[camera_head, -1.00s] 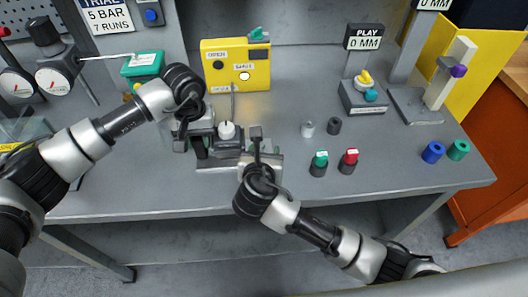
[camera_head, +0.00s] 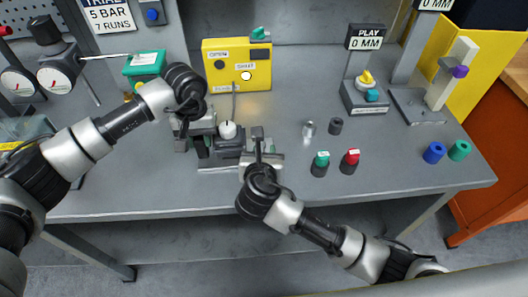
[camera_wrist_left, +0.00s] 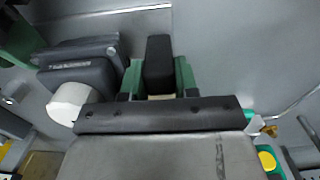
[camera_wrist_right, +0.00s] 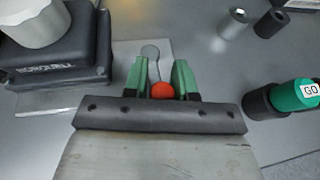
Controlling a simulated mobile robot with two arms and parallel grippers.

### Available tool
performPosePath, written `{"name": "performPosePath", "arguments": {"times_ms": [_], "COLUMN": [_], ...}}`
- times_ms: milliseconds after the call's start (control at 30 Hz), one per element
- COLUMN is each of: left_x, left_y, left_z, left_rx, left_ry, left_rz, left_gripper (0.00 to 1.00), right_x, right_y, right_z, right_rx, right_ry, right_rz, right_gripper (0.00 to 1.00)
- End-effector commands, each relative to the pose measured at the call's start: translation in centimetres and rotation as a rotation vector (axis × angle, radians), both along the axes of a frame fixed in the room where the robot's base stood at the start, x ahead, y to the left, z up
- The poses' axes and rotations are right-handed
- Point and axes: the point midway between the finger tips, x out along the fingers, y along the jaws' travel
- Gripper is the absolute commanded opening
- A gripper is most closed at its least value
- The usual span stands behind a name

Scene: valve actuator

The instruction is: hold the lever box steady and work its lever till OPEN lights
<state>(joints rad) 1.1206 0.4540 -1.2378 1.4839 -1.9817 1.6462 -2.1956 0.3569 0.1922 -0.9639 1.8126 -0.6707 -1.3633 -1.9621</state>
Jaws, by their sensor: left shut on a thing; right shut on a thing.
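The lever box (camera_head: 229,147) is a dark block with a white knob (camera_head: 228,130) on top, standing on a grey plate. It also shows in the left wrist view (camera_wrist_left: 80,72) and right wrist view (camera_wrist_right: 60,55). My left gripper (camera_head: 200,146) is shut on a black upright grip (camera_wrist_left: 159,62) at its left side. My right gripper (camera_head: 262,148) is shut around the lever's red ball end (camera_wrist_right: 162,90), right of the box. The yellow indicator box (camera_head: 262,76) behind has a dark OPEN lamp (camera_head: 219,65) and a white, bright SHUT lamp (camera_head: 246,76).
A metal cylinder (camera_head: 309,128) and dark cylinder (camera_head: 335,126) stand to the right, with green (camera_head: 321,160) and red (camera_head: 351,158) capped buttons nearer. A PLAY gauge stand (camera_head: 366,98) is farther right. A cable joins the lever box to the yellow box.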

Motion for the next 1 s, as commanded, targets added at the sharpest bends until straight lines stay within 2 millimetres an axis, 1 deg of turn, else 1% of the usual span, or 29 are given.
{"name": "performPosePath", "arguments": {"times_ms": [33, 233, 367, 800, 1000], "left_x": [-0.1, -0.1, -0.1, -0.1, -0.1], "left_y": [0.4, 0.5, 0.5, 0.6, 0.6], "left_z": [-0.5, -0.5, -0.5, -0.5, -0.5], "left_rx": [0.012, 0.014, 0.014, 0.016, 0.016], "left_ry": [0.008, 0.008, 0.009, 0.010, 0.010], "left_rz": [0.003, 0.002, 0.002, 0.000, -0.002], "left_gripper": [0.00, 0.00, 0.00, 0.00, 0.00], "right_x": [0.2, 0.3, 0.4, 1.2, 1.6], "right_y": [-0.8, -1.1, -1.4, -2.8, -3.2], "right_z": [-0.3, -0.3, -0.3, -0.1, -0.1], "right_rx": [-0.017, -0.019, -0.021, -0.026, -0.025], "right_ry": [0.004, 0.004, 0.003, -0.001, -0.002], "right_rz": [-0.016, 0.018, 0.069, 0.390, 0.508], "right_gripper": [0.00, 0.00, 0.00, 0.00, 0.00]}}
